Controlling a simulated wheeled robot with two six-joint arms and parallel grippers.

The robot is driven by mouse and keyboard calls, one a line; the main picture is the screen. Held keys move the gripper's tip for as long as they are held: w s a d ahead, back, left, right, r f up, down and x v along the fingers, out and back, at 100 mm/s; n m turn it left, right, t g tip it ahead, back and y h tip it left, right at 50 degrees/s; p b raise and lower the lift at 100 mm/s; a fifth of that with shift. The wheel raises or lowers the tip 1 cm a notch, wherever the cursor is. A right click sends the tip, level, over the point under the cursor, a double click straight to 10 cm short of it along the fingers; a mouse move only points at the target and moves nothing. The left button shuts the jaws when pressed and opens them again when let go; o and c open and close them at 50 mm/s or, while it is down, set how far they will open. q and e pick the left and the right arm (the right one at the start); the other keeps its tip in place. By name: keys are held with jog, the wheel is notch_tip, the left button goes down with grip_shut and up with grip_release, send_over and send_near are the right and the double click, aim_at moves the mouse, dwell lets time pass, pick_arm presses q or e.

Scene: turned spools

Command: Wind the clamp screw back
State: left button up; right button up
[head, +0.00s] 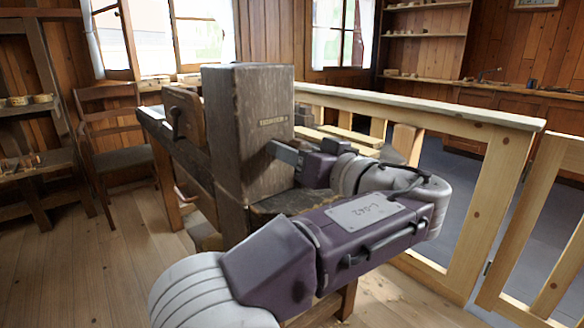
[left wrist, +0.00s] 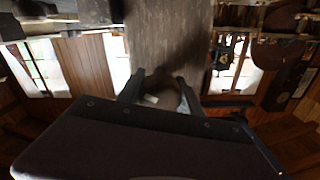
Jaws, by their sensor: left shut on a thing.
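A tall dark wooden block (head: 247,130) stands on the wooden bench of the lathe. My left gripper (head: 284,152) reaches its right-hand face from the right. In the left wrist view, the gripper's two fingers (left wrist: 162,90) stand on either side of a dark brown rounded part (left wrist: 164,97) close to the block's face (left wrist: 165,40). I take this part to be the clamp screw; it is dim, and its thread does not show. The left gripper is shut on it. In the head view the fingers and arm hide it. My right gripper is not in view.
A smaller wooden block with a dark handle (head: 177,120) stands left of the tall block. A pale wooden railing (head: 420,105) runs close behind and right of my left arm. A chair (head: 118,150) and shelves (head: 35,165) stand at the left. Floor (head: 90,265) is clear at front left.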

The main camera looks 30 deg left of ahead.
pick_arm(q)
jog(key=shift+n+b, duration=0.75)
jog(key=shift+n, duration=0.05)
jog(key=shift+r, duration=0.1)
jog(key=o, duration=1.1)
jog(key=shift+c, duration=0.2)
jog(key=o, duration=0.3)
jog(key=shift+a, duration=0.25)
jog(key=shift+d, duration=0.1)
